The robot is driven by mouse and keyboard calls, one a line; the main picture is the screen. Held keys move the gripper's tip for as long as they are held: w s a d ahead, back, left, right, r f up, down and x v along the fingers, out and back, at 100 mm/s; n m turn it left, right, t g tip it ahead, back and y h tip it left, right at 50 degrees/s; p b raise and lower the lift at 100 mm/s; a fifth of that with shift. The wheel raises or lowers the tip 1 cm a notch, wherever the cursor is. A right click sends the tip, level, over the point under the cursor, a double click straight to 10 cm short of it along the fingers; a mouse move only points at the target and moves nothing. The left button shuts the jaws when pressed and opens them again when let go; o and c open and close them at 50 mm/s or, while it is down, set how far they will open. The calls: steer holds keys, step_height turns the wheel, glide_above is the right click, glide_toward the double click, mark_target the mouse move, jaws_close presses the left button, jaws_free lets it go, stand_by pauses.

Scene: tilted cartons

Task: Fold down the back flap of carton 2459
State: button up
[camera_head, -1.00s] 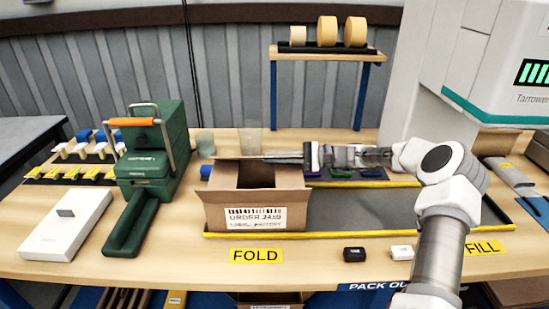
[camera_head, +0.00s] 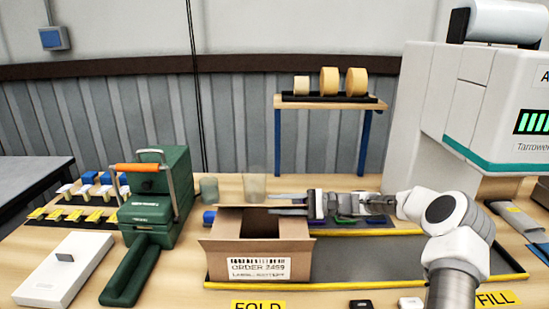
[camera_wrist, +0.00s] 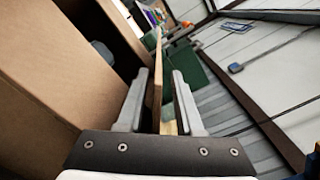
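The carton (camera_head: 258,262) labelled ORDER 2459 stands open-topped near the table's front, and I see into its dark inside. A front flap hangs or leans outward over the label. My gripper (camera_head: 280,204) reaches in from the right at the carton's back right, with its two fingers pointing left. In the wrist view my gripper (camera_wrist: 160,92) is open, with a thin brown board, apparently the back flap (camera_wrist: 157,82), standing edge-on between the fingers. Gaps show on both sides of it. The carton's inside and wall (camera_wrist: 55,60) fill the left of that view.
A green tape machine (camera_head: 155,200) with an orange handle stands left of the carton. Two clear cups (camera_head: 254,187) stand behind it. A yellow-edged dark mat (camera_head: 380,262) lies to the right. A shelf with tape rolls (camera_head: 328,99) stands at the back.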

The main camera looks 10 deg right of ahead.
steer(key=m+p, duration=0.1)
steer(key=w+r+m+p, duration=0.1)
steer(key=m, duration=0.1)
steer(key=shift+r+m, duration=0.1)
steer(key=shift+m, duration=0.2)
steer(key=m, duration=0.1)
steer(key=w+m+p, duration=0.1)
steer(key=m, duration=0.1)
steer(key=shift+w+d+r+m, duration=0.15)
steer(key=shift+w+r+m, duration=0.05)
steer(key=shift+m, duration=0.1)
steer(key=d+f+m+b, duration=0.15)
steer(key=d+m, duration=0.75)
steer(key=d, duration=0.9)
steer(key=a+r+n+g+h+p, duration=0.3)
steer(key=a+r+n+h+p, duration=0.35)
steer(key=a+r, duration=1.05)
steer(key=s+a+r+n+h+p, duration=0.2)
steer(key=s+r+n+h, duration=0.1)
steer(key=s, duration=0.4)
steer(key=s+a+r+n+h+p, duration=0.3)
steer(key=s+r+n, duration=0.2)
steer(key=s+r, duration=0.3)
steer(key=shift+s+a+r+n+t+h, duration=0.2)
steer(key=shift+a+n+t+h, duration=0.1)
steer(key=shift+n+t+h, duration=0.1)
